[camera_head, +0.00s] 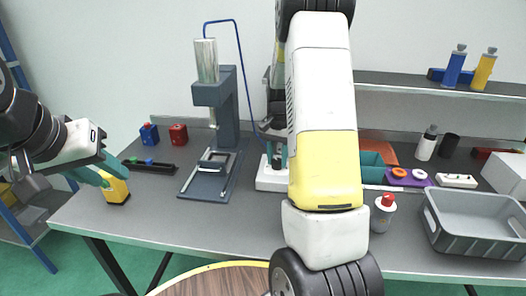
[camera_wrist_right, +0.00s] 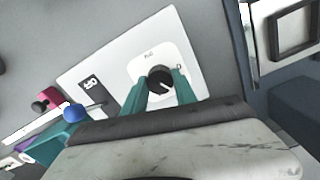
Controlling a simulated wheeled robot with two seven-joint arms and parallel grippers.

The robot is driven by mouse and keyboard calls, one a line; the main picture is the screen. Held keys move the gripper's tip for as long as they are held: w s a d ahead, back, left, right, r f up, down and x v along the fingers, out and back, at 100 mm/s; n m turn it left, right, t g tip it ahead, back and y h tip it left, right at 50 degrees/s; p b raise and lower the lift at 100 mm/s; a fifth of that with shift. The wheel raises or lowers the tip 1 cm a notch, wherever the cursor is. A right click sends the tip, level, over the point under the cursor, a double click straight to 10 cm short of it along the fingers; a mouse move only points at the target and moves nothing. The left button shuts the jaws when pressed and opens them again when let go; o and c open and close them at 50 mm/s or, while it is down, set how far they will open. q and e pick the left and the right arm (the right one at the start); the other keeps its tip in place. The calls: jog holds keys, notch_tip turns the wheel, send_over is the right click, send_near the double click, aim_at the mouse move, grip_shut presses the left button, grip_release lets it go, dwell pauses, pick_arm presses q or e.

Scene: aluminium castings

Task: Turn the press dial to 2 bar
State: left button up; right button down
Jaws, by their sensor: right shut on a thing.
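The press dial is a black knob (camera_wrist_right: 160,79) on a white plate (camera_wrist_right: 146,57) in the right wrist view. A pale mark shows on the knob, but the scale is too small to read. My right gripper (camera_wrist_right: 158,90) is shut on the knob, one teal finger on each side. In the head view the dial's white base (camera_head: 271,184) stands right of the press (camera_head: 221,110), and my right arm covers part of it. My left gripper (camera_head: 118,180) is open at the table's left end, close to a yellow block with a black base (camera_head: 115,194).
A blue hose (camera_head: 243,70) runs from the press's silver cylinder toward the dial unit. A red-capped bottle (camera_head: 383,213) and a grey crate (camera_head: 479,238) are on the right. The table front between the press and my right arm is clear.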

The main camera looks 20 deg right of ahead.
aim_at(277, 160)
dwell(0.3)
jog(key=c, duration=1)
grip_release()
jog(key=shift+r, duration=0.1)
notch_tip(277, 160, up, 7)
jog(key=shift+f, duration=0.1)
jog(key=shift+r, duration=0.4)
